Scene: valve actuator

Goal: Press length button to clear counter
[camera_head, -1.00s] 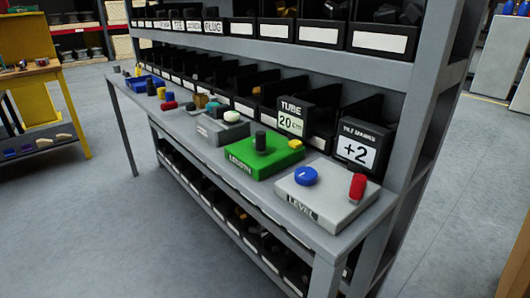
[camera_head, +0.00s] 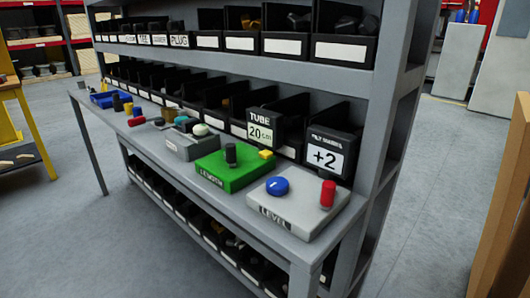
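The green box labelled LENGTH (camera_head: 221,173) sits on the grey workbench. A dark upright knob (camera_head: 231,155) stands on it, and a small yellow button (camera_head: 266,154) is at its back right corner. Behind it a black counter display (camera_head: 262,131) reads TUBE 20 cm. To the right is the grey LEVEL box (camera_head: 300,213) with a blue round knob (camera_head: 277,186) and a red upright knob (camera_head: 328,194). A black display (camera_head: 329,157) behind it reads +2. Neither gripper is in view.
The workbench (camera_head: 140,143) runs back left with small coloured parts and a grey box (camera_head: 188,142) with a whitish button (camera_head: 200,130). Shelves of black bins (camera_head: 345,50) stand behind and below it. Open floor (camera_head: 110,245) lies in front, and a brown panel (camera_head: 505,205) stands at right.

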